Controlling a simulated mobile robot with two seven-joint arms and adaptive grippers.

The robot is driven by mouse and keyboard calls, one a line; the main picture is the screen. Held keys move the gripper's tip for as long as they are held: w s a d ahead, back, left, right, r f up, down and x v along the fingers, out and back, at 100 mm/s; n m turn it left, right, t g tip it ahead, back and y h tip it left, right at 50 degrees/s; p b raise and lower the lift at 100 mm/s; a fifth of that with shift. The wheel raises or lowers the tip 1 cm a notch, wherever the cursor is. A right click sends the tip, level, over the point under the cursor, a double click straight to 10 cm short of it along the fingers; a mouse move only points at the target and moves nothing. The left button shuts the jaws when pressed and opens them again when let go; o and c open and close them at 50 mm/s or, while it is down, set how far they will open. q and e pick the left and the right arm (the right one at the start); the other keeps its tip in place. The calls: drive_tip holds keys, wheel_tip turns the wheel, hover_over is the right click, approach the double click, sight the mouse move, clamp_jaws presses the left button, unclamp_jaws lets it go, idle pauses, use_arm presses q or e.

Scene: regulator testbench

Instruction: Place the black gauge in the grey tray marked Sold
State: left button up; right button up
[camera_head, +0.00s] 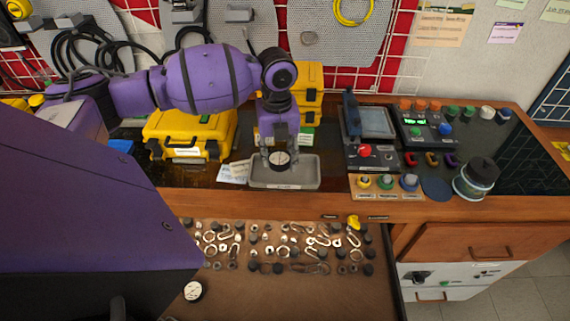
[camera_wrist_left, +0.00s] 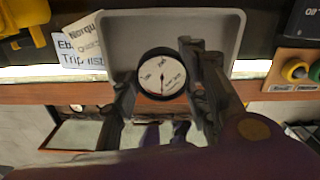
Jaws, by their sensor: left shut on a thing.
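The black gauge (camera_head: 280,158), round with a white dial, is held in my left gripper (camera_head: 279,152). In the left wrist view the gauge (camera_wrist_left: 162,76) sits between the two fingers (camera_wrist_left: 163,95), dial facing the camera. The grey tray (camera_head: 285,183) stands on the bench below the gripper. Its pale floor and rim (camera_wrist_left: 110,17) show behind the gauge in the left wrist view. The gauge is over the tray; I cannot tell whether it touches the floor. No Sold mark is readable. My right gripper is out of view.
Yellow cases (camera_head: 190,135) and printed papers (camera_head: 234,172) lie left of the tray. A control panel (camera_head: 370,123) with knobs and a dark jar (camera_head: 477,178) stand right. Below, an open drawer (camera_head: 300,290) holds many small fittings and another white-faced gauge (camera_head: 193,291).

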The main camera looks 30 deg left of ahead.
sight(284, 173)
use_arm(q)
drive_tip(key=shift+w+d+f, duration=0.15)
drive_tip(key=shift+w+f, duration=0.55)
drive_tip(key=shift+f, duration=0.1)
drive_tip(key=shift+w+f, duration=0.2)
drive_tip(key=shift+f, duration=1.55)
drive_tip(key=shift+f, duration=0.2)
drive_tip(key=o, duration=1.2)
drive_tip(key=shift+r, duration=0.15)
wheel_tip(284, 173, up, 12)
drive_tip(key=shift+r, duration=0.1)
